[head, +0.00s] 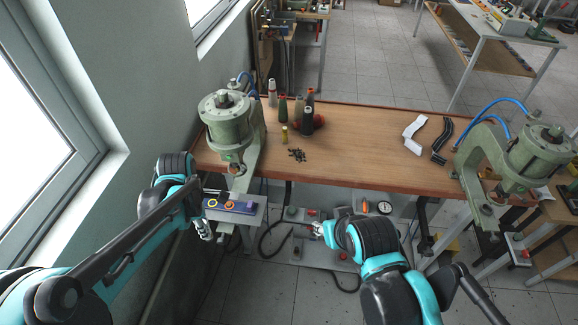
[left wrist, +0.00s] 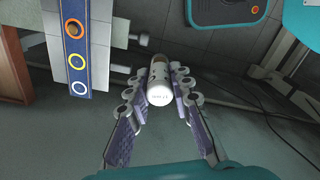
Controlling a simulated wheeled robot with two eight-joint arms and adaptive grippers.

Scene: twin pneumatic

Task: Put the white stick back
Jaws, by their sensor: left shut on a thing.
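In the left wrist view, the white stick (left wrist: 160,92), a short white cylinder with small dark marks on its end, sits between the fingers of my left gripper (left wrist: 158,95), which is shut on it. In the head view my left gripper (head: 206,230) is low at the left, just below the blue button panel (head: 232,206); the stick cannot be told apart from the fingers there. The panel also shows in the left wrist view (left wrist: 75,45), left of the stick and apart from it. My right gripper (head: 323,230) is below the table's front edge; its fingers are too small to read.
A green press (head: 225,115) stands at the wooden table's (head: 350,150) left end, another (head: 525,155) at the right. The table's middle is clear.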

